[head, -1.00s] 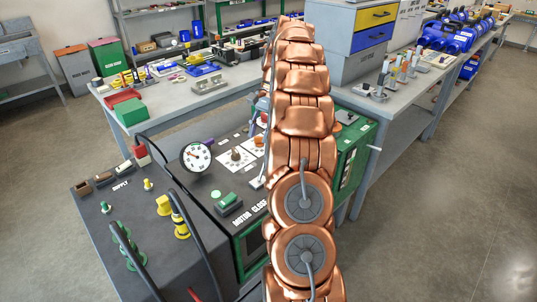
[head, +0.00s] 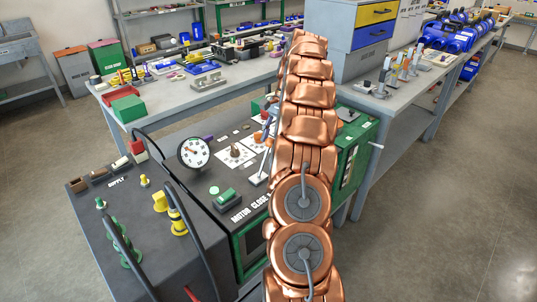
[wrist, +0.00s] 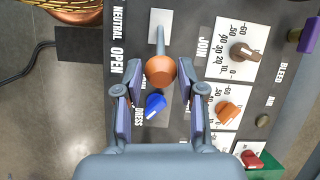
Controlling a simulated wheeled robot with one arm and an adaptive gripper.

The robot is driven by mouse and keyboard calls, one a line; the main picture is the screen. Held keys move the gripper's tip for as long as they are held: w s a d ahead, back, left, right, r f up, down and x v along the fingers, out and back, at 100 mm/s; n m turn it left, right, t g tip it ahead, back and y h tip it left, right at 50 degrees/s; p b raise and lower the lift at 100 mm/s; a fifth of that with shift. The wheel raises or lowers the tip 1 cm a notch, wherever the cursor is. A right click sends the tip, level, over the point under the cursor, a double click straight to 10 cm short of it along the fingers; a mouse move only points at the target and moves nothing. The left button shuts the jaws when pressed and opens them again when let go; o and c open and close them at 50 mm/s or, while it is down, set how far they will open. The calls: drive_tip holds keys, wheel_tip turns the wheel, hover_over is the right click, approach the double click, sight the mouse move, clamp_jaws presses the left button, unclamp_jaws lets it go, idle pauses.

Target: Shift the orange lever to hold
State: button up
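The orange lever has a round orange-brown knob (wrist: 160,71) on a grey shaft (wrist: 159,33), in the upper middle of the wrist view. My gripper (wrist: 159,92) is open, with one finger on each side of the knob's lower edge and a gap on both sides. A blue pointer knob (wrist: 155,105) shows on the panel between the fingers. The labels NEUTRAL and OPEN are left of the lever and JOIN is right; other lettering is partly covered, and I cannot read HOLD. In the head view my arm hides the gripper.
Right of the lever are a brown dial knob (wrist: 247,53), an orange dial knob (wrist: 229,113), a red knob (wrist: 251,159) and a purple handle (wrist: 309,36). In the head view a round gauge (head: 194,153) and a green switch (head: 227,201) stand on the cart.

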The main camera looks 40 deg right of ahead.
sight(268, 147)
drive_tip(key=shift+x, duration=2.1)
clamp_jaws()
drive_tip(key=shift+r, duration=0.1)
drive_tip(key=shift+w, duration=0.1)
